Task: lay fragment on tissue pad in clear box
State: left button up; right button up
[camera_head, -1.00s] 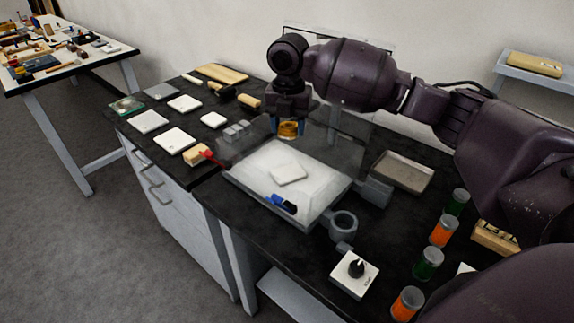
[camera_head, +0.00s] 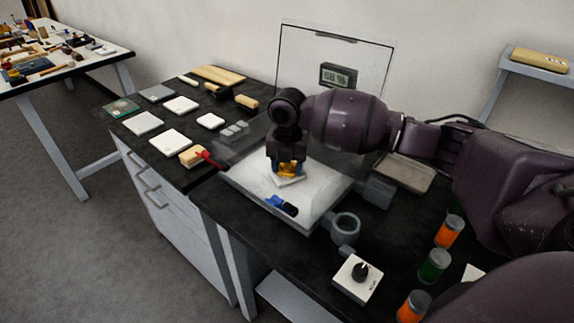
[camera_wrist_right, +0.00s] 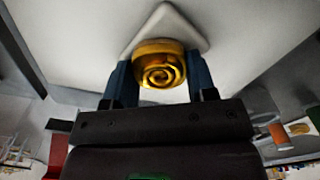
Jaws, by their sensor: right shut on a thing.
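The gilt fragment (camera_wrist_right: 160,66) is a gold piece with a spiral scroll. My right gripper (camera_head: 287,169) is shut on it; in the right wrist view the two blue fingers press its sides. The fragment also shows in the head view (camera_head: 288,169). The white tissue pad (camera_wrist_right: 172,24) lies under and just beyond the fragment; in the head view the gripper partly hides the pad (camera_head: 289,181). I cannot tell whether fragment and pad touch. The clear box (camera_head: 310,219) has a white floor and see-through walls, and the gripper is inside it. My left gripper is not in view.
A humidity display (camera_head: 338,76) reads about 68 %.

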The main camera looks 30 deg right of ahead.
jog(key=shift+r, duration=0.15)
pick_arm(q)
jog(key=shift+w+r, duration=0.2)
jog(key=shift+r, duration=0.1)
pick_arm(e)
jog(key=shift+f, duration=0.2)
jog(key=o, duration=0.9)
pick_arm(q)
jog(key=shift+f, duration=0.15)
